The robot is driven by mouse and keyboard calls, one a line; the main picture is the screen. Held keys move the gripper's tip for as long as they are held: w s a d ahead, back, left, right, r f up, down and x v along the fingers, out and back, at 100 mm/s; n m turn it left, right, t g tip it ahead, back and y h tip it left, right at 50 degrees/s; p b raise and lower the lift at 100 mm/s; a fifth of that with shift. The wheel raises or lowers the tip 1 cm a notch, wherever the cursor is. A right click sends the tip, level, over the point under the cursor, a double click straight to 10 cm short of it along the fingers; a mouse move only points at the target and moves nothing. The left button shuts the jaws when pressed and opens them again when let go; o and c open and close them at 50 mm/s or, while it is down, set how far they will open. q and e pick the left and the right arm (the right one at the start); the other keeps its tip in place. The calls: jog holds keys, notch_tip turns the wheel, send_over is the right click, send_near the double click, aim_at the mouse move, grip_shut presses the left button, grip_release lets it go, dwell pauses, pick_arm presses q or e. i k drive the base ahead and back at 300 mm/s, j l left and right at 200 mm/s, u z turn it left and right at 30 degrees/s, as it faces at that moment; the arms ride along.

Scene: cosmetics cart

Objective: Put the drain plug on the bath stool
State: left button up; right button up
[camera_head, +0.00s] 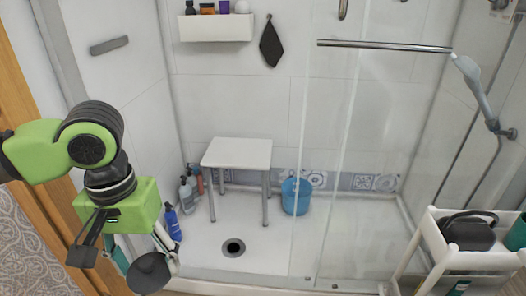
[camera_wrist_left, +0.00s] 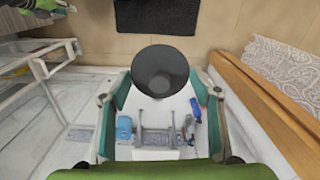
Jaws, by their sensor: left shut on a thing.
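The drain plug, a dark round disc (camera_head: 150,274), is between the fingers of my left gripper (camera_head: 140,262), which is shut on it. In the left wrist view the plug (camera_wrist_left: 160,70) shows as a dark disc between the two teal-padded fingertips (camera_wrist_left: 160,84). The bath stool (camera_head: 238,153), with a white square seat and grey metal legs, stands upright in the shower, to the right of and beyond the gripper. Its seat is bare. The plug is apart from the stool. My right gripper is out of view.
Several bottles (camera_head: 187,190) stand left of the stool, with a blue bottle (camera_head: 173,222) nearer my gripper. A blue bucket (camera_head: 296,197) is right of it. A floor drain (camera_head: 233,247) lies in front. A glass panel with a metal bar (camera_head: 385,45) and a white cart (camera_head: 450,258) are at right.

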aim_at(236, 160)
jog(key=i+j+z, duration=0.25)
jog(key=z, duration=0.25)
jog(key=i+j+z, duration=0.35)
jog(key=z, duration=0.15)
jog(key=i+j, duration=0.15)
jog(key=j, duration=0.15)
jog(key=i+j, duration=0.15)
jog(key=j, duration=0.15)
jog(key=i+j+z, duration=0.1)
jog(key=j, duration=0.2)
jog(key=i+j, duration=0.2)
jog(key=j, duration=0.15)
